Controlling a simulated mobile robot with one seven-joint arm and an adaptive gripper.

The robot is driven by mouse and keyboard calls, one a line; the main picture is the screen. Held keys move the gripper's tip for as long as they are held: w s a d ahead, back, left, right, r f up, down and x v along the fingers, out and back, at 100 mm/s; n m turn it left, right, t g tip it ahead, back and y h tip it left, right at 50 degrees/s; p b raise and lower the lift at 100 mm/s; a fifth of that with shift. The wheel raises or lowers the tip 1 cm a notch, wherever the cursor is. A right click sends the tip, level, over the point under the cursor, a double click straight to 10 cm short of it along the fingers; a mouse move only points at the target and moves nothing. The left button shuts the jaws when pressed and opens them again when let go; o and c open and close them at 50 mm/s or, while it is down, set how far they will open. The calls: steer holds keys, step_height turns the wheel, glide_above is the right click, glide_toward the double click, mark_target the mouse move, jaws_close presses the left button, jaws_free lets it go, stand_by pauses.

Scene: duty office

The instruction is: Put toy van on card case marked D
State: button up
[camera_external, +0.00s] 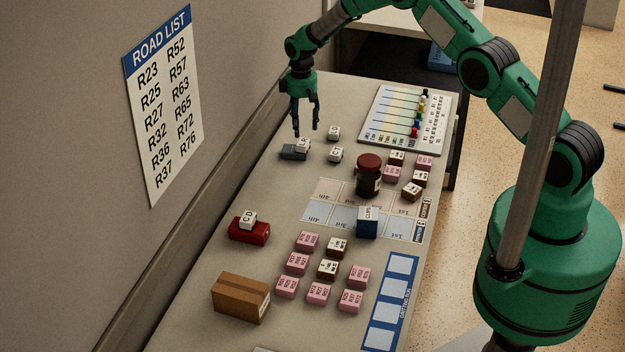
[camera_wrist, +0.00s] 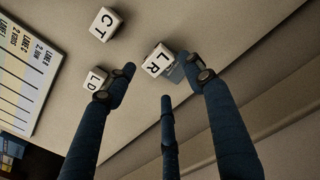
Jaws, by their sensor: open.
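My gripper (camera_external: 305,130) has three dark fingers, spread and empty, pointing down above the far left of the table. In the wrist view its fingers (camera_wrist: 158,90) reach around a white lettered cube (camera_wrist: 158,60). This cube is on or against a low blue-grey object (camera_wrist: 176,74), which also shows in the external view (camera_external: 290,154), partly hidden. A white cube reading L and D (camera_wrist: 95,79) and one reading C and T (camera_wrist: 105,24) stand beside it. A red object (camera_external: 248,234) bears a white cube marked C and D (camera_external: 248,217). I cannot tell which is the van or the card case.
A dark jar with a red-brown lid (camera_external: 369,176) and a blue box (camera_external: 368,224) stand mid-table. Pink and white blocks (camera_external: 319,292) lie in groups. A cardboard box (camera_external: 240,297) is near left; a labelled board (camera_external: 408,118) lies at the far right.

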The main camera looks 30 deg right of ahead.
mark_target(302, 142)
steer(key=shift+r, duration=2.25)
